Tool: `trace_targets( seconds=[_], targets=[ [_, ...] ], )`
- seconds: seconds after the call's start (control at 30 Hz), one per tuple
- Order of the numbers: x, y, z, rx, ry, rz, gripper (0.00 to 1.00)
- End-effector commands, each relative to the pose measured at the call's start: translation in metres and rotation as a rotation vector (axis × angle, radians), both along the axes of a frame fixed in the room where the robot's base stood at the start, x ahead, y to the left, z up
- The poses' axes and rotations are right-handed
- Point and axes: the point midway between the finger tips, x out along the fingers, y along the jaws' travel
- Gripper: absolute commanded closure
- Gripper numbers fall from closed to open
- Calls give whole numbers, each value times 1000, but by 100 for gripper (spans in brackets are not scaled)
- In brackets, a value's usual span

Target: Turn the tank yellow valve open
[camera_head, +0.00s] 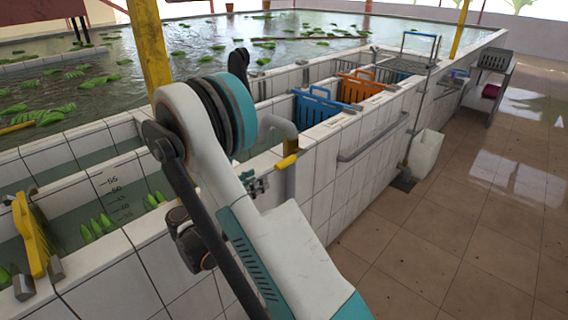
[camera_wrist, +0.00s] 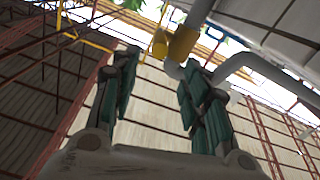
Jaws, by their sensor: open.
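The tank's yellow valve handle (camera_head: 287,161) sits below a grey bent pipe (camera_head: 279,127) on the white tiled tank wall. In the wrist view, the yellow valve (camera_wrist: 182,44) shows at the top centre, above and between my fingertips and closer to the right one. My gripper (camera_wrist: 164,64) is open, with nothing between its dark green fingers. In the head view, my gripper (camera_head: 256,186) is small, just left of and a little below the handle, and partly hidden by my arm. Whether it touches the valve cannot be told.
White tiled tanks hold water and green pieces. Blue (camera_head: 318,105) and orange (camera_head: 358,87) crates stand in the tanks behind the valve. A metal rail (camera_head: 372,138) runs along the wall.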

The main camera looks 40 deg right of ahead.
Motion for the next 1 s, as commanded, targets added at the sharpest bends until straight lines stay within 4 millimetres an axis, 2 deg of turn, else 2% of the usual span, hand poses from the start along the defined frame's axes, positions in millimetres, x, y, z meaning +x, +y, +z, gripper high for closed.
trace_targets(
  seconds=[0.17, 0.63, 0.8, 1.0],
  targets=[
    [0, -22, -2, -1, -1, -5, 58],
    [7, -110, -2, 0, 0, -4, 58],
    [9, -128, -1, 1, 0, -2, 58],
    [11, -135, 0, 1, 0, 1, 58]
  ],
)
